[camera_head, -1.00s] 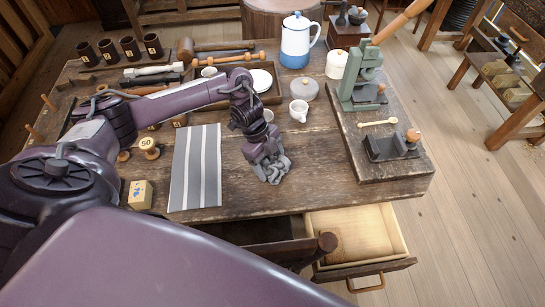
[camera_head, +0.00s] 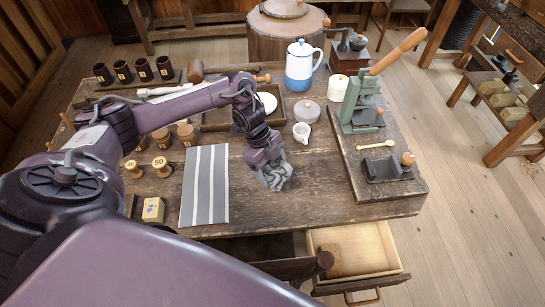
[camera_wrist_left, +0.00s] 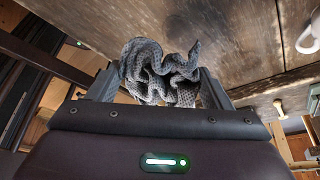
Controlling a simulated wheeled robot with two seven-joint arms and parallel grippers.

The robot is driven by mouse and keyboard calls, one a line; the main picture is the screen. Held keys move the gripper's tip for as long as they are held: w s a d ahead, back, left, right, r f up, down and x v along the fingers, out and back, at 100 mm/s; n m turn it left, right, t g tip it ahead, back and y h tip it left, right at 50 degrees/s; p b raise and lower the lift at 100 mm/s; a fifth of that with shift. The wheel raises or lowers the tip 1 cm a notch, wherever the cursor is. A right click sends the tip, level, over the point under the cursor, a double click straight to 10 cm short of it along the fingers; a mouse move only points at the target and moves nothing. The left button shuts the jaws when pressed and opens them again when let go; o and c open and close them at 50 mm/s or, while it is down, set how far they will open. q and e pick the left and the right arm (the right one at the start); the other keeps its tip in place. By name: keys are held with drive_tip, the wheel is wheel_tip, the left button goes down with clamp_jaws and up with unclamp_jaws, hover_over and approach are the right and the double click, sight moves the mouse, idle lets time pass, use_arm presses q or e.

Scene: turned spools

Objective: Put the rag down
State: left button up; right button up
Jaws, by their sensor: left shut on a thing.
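A crumpled grey rag (camera_head: 274,177) hangs in my left gripper (camera_head: 268,164) over the front middle of the wooden table. In the left wrist view the grey knitted rag (camera_wrist_left: 162,75) is bunched between the two fingers of my left gripper (camera_wrist_left: 160,88), which is shut on it. The tabletop shows close behind the rag in that view. I cannot tell whether the rag touches the table. My right gripper is not in view.
A grey striped cloth (camera_head: 207,187) lies left of the rag. A white cup (camera_head: 302,132) and grey lidded pot (camera_head: 306,111) stand behind it. A green press (camera_head: 361,108) stands on a board at right. An open drawer (camera_head: 355,247) juts from the table's front. Bare tabletop (camera_head: 315,192) lies right of the rag.

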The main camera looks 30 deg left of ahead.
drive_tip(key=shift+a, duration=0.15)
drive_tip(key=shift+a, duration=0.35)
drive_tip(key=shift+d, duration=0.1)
